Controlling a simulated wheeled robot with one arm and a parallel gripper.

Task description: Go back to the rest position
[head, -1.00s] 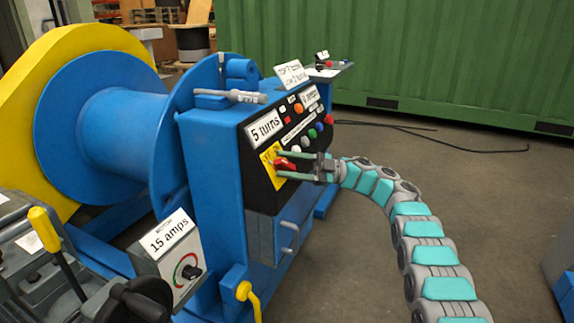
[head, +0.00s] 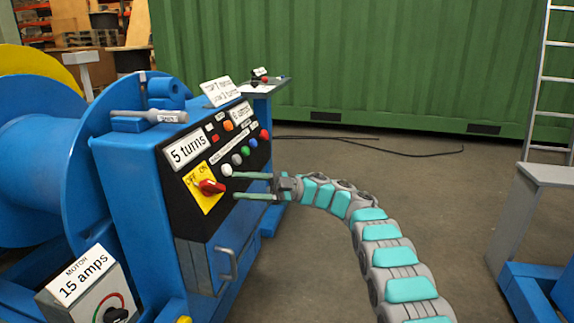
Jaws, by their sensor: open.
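My gripper (head: 254,186) is open in front of the black control panel (head: 180,220) of the blue machine (head: 125,190). Its two green fingers point left toward the panel, with a gap between them. The red rotary switch (head: 211,187) on its yellow OFF/ON plate (head: 197,189) lies just left of the fingertips and looks clear of them. The upper fingertip is close to a white button (head: 226,170); I cannot tell whether they touch. My arm curves from the gripper down to the bottom right.
A motor box (head: 85,290) marked "15 amps" stands at the lower left. A grey stand with a blue base (head: 540,285) is at the right, beside a ladder (head: 553,80). A green container (head: 400,60) closes the back. The floor right of the panel is clear, except for a black cable (head: 420,153).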

